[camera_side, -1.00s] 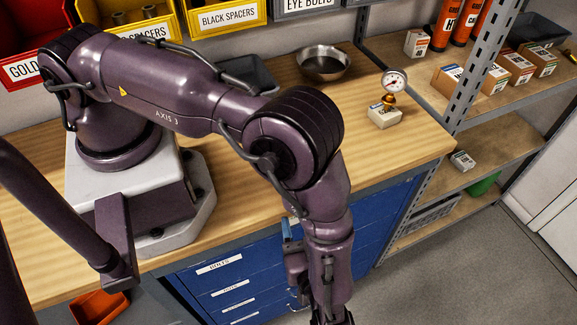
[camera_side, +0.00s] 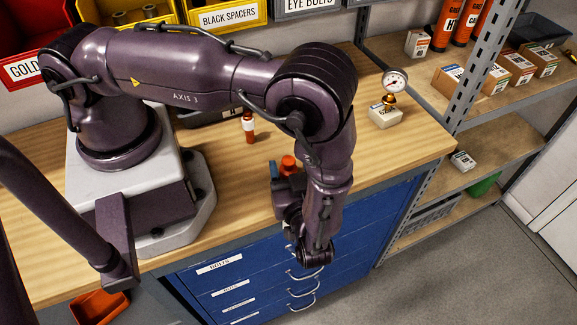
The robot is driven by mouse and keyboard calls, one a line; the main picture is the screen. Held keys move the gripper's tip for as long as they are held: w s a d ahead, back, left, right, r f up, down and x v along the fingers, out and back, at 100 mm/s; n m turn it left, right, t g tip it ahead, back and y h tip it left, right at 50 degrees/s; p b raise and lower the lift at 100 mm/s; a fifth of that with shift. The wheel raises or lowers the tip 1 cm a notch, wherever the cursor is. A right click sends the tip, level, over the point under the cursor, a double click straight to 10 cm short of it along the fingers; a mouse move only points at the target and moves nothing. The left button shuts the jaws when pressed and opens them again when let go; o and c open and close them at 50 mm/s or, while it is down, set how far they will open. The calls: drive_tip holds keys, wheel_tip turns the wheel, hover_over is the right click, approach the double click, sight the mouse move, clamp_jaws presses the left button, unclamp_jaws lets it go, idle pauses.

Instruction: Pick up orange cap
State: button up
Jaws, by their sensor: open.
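A round orange cap-like piece (camera_side: 288,161) shows just above my gripper, over the front part of the bench. What is under it is hidden by my gripper. My gripper (camera_side: 284,172) is open, at the bench's front edge, left of my forearm. A blue piece shows at its left tip. The orange piece lies close to the tips in the picture, but I cannot tell whether it is between them.
A pressure gauge (camera_side: 394,83) stands on a pale block (camera_side: 385,117) at the bench's right. A dark labelled container is partly hidden behind my arm. Blue drawers (camera_side: 215,289) with handles are below the bench edge. A metal rack (camera_side: 470,85) stands right. Bare bench lies right of my arm.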

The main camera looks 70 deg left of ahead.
drive_tip(key=shift+x, duration=0.75)
drive_tip(key=c, duration=1)
